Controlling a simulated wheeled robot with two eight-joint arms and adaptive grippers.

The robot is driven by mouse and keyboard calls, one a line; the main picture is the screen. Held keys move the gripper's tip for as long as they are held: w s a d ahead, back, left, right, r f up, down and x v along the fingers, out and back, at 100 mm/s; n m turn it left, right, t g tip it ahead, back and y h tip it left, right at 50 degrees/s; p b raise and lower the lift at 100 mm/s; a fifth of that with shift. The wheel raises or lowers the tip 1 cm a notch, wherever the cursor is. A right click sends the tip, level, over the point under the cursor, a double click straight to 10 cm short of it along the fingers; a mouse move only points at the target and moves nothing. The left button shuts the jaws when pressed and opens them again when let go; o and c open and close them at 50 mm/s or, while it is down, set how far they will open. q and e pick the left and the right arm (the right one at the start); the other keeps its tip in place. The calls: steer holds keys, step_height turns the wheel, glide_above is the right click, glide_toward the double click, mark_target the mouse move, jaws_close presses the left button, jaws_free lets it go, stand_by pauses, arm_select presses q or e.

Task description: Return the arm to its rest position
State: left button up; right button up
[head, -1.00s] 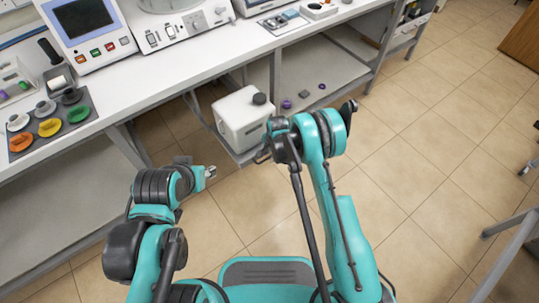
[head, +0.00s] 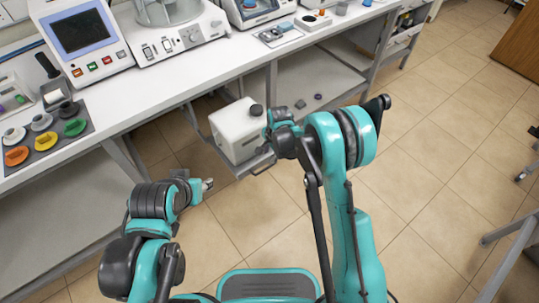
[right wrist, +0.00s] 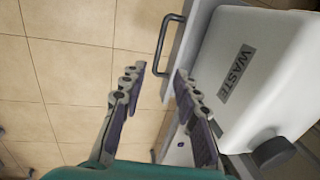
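My right arm (head: 345,185) is raised and bent, with its elbow and forearm high in the head view. My right gripper (right wrist: 158,78) is open in the right wrist view, with nothing between its two fingers. In the head view it is mostly hidden behind my arm, close to the white waste container (head: 232,132). I cannot tell whether it touches the container. My left arm (head: 155,205) is folded low at the left in the head view. Only a small metallic end (head: 207,184) shows there, and the left fingers cannot be made out.
The waste container, labelled WASTE in the right wrist view (right wrist: 285,65), stands beside a metal handle (right wrist: 166,45).

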stand_by(0.3)
steer(key=s+d+r+n+t, duration=0.1)
steer(key=s+d+r+n, duration=0.15)
steer(key=r, duration=0.45)
steer(key=s+d+r+n+t, duration=0.1)
steer(key=s+d+r, duration=0.3)
steer(key=r, duration=0.3)
steer(key=s+d+r+n+t, duration=0.1)
steer(key=s+d+r+n, duration=0.2)
steer(key=r, duration=0.4)
steer(key=s+d+r+n+t, duration=0.1)
steer(key=s+d+n, duration=0.1)
steer(key=s, duration=0.6)
steer(key=s+d+r+n+t+h, duration=0.1)
steer(key=s+d, duration=0.3)
steer(key=s, duration=0.4)
steer(key=shift+s+d+r+n, duration=0.4)
steer(key=shift+r+n, duration=0.15)
steer(key=shift+r, duration=0.1)
